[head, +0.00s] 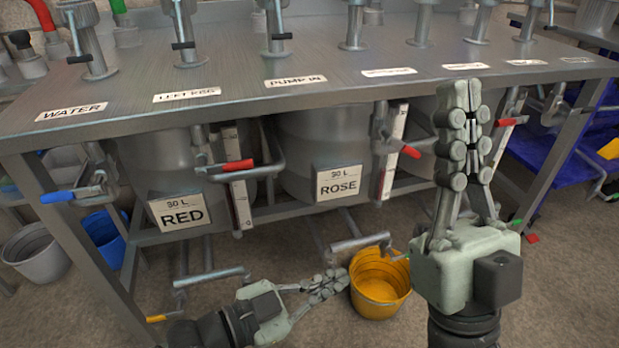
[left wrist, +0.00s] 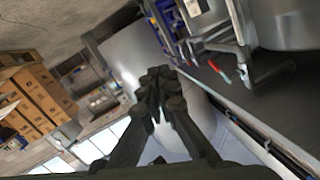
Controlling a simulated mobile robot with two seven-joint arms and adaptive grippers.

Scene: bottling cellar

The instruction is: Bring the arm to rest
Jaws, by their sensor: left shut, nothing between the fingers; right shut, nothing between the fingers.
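My left gripper (head: 328,284) is low in the head view, in front of the steel bench. Its fingers are shut and empty, pointing right, with the tips beside the rim of a yellow bucket (head: 379,284); I cannot tell whether they touch. My left gripper also shows in the left wrist view (left wrist: 158,78), fingers together. My right gripper (head: 462,95) stands upright at the right of the head view, fingers shut and empty, pointing up. It covers part of the bench's front edge.
The steel bench (head: 300,97) carries valves and labels. Under it stand the RED tank (head: 160,165) and the ROSE tank (head: 305,140), with red-handled taps in front. A grey bucket (head: 36,252) and a blue bucket (head: 104,238) are at left. Stacked boxes (left wrist: 40,95) show in the left wrist view.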

